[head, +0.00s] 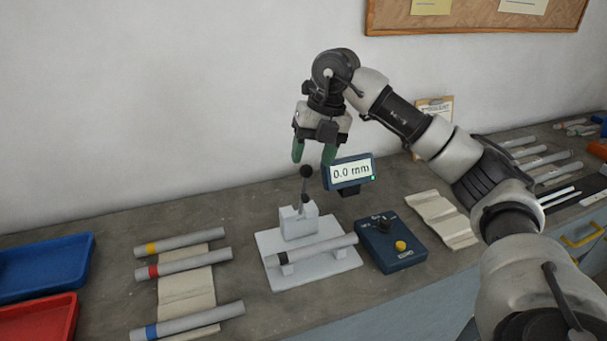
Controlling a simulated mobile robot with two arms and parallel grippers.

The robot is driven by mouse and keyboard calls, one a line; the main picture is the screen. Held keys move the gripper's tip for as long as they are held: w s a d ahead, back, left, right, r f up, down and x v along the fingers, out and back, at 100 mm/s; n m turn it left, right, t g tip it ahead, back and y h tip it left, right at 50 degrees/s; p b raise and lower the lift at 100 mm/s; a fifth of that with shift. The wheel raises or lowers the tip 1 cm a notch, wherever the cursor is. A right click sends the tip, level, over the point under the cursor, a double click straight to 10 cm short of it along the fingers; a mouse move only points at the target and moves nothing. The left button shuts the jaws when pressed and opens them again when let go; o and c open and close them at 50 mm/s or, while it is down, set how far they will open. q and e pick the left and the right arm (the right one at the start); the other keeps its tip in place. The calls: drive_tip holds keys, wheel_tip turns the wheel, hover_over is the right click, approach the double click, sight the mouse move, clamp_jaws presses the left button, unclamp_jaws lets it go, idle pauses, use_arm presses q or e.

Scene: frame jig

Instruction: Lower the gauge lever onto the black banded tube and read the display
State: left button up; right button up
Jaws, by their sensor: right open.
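The black banded tube (315,249) lies on two small supports on the white gauge base (347,262), its black band at the left end. The gauge lever (305,185) stands upright from the white block (298,222) behind the tube, with a black ball knob on top. The display (349,172) reads 0.0 mm, with a green light at its lower right. My right gripper (314,158) points down with green fingertips apart and empty, just above the lever's knob. I cannot tell from this view whether it touches the knob. My left gripper is not in view.
Tubes with yellow (178,243), red (190,262) and blue (187,320) bands lie on a cloth at left. A blue tray (45,266) and a red tray (38,320) are at far left. A dark blue control box (391,246) stands right of the gauge base.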

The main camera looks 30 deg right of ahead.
sight(309, 166)
drive_tip(key=x, duration=0.3)
drive_tip(key=shift+f, duration=0.2)
drive_tip(key=p+x, duration=0.1)
drive_tip(key=x, duration=0.1)
drive_tip(key=shift+w+a+f, duration=0.15)
drive_tip(key=shift+w+f, duration=0.05)
drive_tip(key=shift+f, duration=0.2)
drive_tip(key=shift+c, duration=0.3)
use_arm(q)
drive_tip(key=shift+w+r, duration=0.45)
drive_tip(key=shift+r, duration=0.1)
use_arm(e)
drive_tip(key=c, duration=0.6)
